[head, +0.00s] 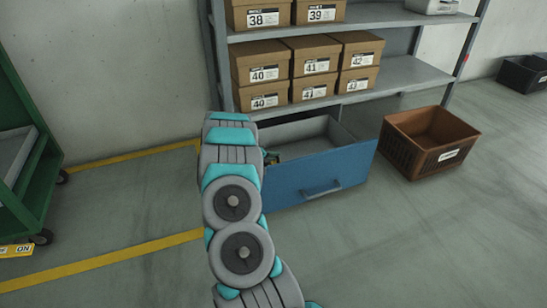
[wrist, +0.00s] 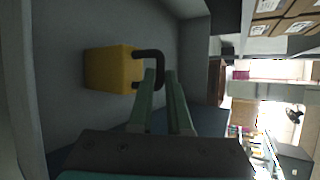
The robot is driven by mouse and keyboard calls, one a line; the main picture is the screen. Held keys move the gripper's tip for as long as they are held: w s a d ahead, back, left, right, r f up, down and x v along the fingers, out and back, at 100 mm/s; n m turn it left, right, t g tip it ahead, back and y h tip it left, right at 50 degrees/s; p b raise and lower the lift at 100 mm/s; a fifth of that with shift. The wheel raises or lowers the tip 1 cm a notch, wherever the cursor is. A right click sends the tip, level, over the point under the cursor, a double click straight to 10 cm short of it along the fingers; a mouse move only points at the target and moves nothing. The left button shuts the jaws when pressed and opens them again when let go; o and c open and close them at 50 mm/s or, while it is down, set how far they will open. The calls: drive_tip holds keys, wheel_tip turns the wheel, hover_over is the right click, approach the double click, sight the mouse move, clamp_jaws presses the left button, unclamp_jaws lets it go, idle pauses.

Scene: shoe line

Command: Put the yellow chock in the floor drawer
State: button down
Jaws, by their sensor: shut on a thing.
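The yellow chock (wrist: 110,68) shows in the wrist view, a yellow block with a black handle on one side. My gripper (wrist: 160,76) is shut on that black handle, and the block sticks out to the left of the fingers. Grey walls surround it in the wrist view. The floor drawer (head: 345,172) is pulled open under the shelf in the head view, with a blue front and a grey inside. My gripper is at the drawer's left part, mostly hidden behind my arm. The chock is hidden in the head view. I cannot tell whether it touches the drawer floor.
A shelf (head: 400,73) with several labelled shoe boxes stands over the drawer's back. A brown crate (head: 440,160) is on the floor to the right. A green trolley (head: 45,165) stands at the left. The floor in front of the drawer is clear.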

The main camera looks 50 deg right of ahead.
drive_tip(key=c, duration=0.9)
unclamp_jaws()
drive_tip(key=shift+o, duration=0.2)
